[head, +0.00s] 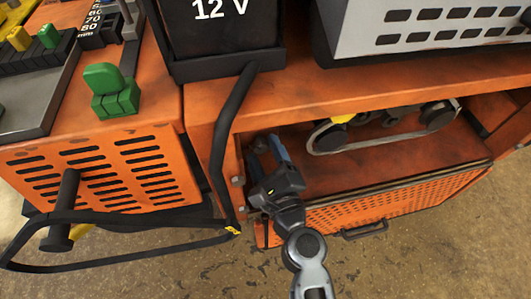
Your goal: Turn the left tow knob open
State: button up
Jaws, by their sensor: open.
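My gripper (268,147) reaches into the left end of the open compartment in the orange machine body (310,100). Its fingers point away from me, near the compartment's left wall. The jaws are open. I cannot make out the left tow knob for sure; the gripper and the compartment's shadow cover that corner. Whether the fingers touch anything there cannot be told.
A belt on pulleys (385,138) lies right of the gripper inside the compartment. The perforated flap (400,200) hangs open below, with a dark handle (365,230). A black curved bar (222,140) stands close left of my arm. A 12 V battery (215,40) sits above.

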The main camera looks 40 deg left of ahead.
jog(key=shift+c, duration=0.4)
jog(key=c, duration=1)
jog(key=shift+o, duration=0.2)
jog(key=shift+n, duration=0.3)
jog(key=n, duration=0.3)
jog(key=shift+n+h, duration=0.4)
jog(key=n, duration=0.5)
jog(key=shift+s+r+h, duration=0.1)
jog(key=shift+h, duration=0.2)
jog(key=shift+n, duration=0.3)
jog(key=o, duration=1)
jog(key=shift+o, duration=0.2)
